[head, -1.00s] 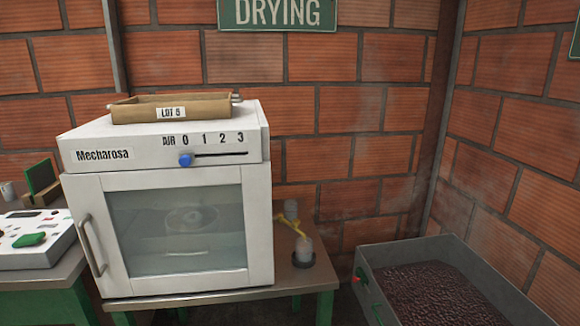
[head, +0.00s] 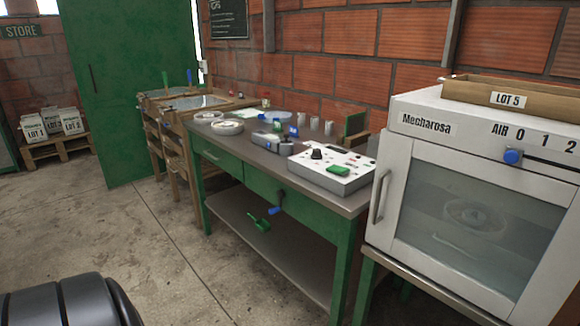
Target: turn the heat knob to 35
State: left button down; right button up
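A white sloped control box (head: 340,184) sits at the right end of the green workbench. A black knob (head: 317,153) stands up on it, beside a green piece (head: 338,170); its markings are too small to read, and I cannot tell if it is the heat knob. The white Mecharosa dryer (head: 420,150) stands at the right with its door closed. Its blue AIR slider knob (head: 512,156) is at the 0 end of the scale. No knob labelled heat is readable. Neither of my grippers is in view.
The green workbench (head: 258,185) carries several dishes, cups and small devices. A wooden frame stand (head: 170,105) is beyond it. A LOT 5 wooden tray (head: 520,95) lies on the dryer. White LOT sacks sit on a pallet (head: 55,150) at the far left.

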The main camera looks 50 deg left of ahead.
aim_at(317, 152)
jog(key=u, duration=1.25)
jog(key=i+l, duration=0.1)
jog(key=i, duration=0.4)
